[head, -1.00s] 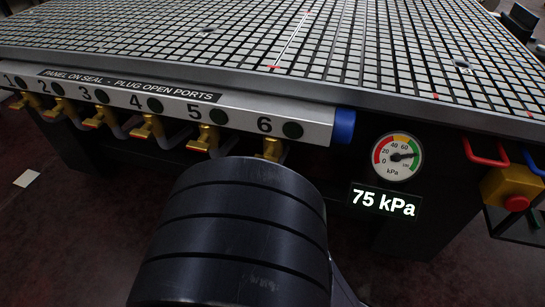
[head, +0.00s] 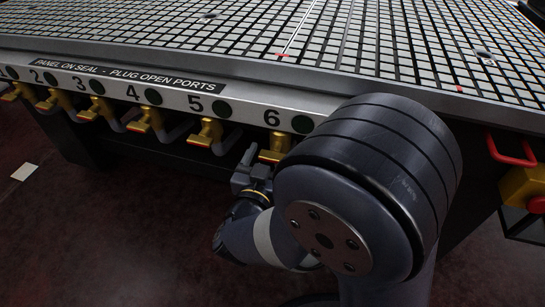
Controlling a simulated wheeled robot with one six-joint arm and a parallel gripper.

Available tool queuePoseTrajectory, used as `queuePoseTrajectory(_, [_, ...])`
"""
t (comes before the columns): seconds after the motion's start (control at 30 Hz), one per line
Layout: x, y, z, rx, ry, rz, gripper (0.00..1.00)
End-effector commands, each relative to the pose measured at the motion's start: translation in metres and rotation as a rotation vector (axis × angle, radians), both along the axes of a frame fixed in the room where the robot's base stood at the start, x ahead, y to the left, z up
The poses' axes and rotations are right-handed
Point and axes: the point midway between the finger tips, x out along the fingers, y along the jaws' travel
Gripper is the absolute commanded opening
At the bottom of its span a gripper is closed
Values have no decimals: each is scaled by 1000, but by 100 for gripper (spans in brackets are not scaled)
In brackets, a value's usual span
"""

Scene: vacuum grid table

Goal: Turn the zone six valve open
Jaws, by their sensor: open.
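The zone six valve (head: 272,149) is a brass-yellow valve under the label 6 on the manifold strip at the table's front edge. Its right side is close to my arm, which covers part of the area there. My gripper (head: 247,163) is just left of and slightly below this valve, between the zone five and zone six valves. Its jaws are open and point up. I cannot tell whether a finger touches the valve. A dark green round indicator (head: 302,124) sits beside the 6.
The zone five valve (head: 207,133) and several more brass valves with grey hoses line the strip to the left. The grid table (head: 180,56) overhangs above. A red handle (head: 510,150) and a yellow box with a red button stand at right. My arm hides the gauge.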

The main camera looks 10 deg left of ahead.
Motion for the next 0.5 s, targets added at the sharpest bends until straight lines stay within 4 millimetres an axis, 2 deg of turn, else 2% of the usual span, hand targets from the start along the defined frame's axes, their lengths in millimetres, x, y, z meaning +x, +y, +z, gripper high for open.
queuePoseTrajectory(0.37, [5,0,0,0,0,0,78])
queuePoseTrajectory(0.5, [5,0,0,0,0,0,67])
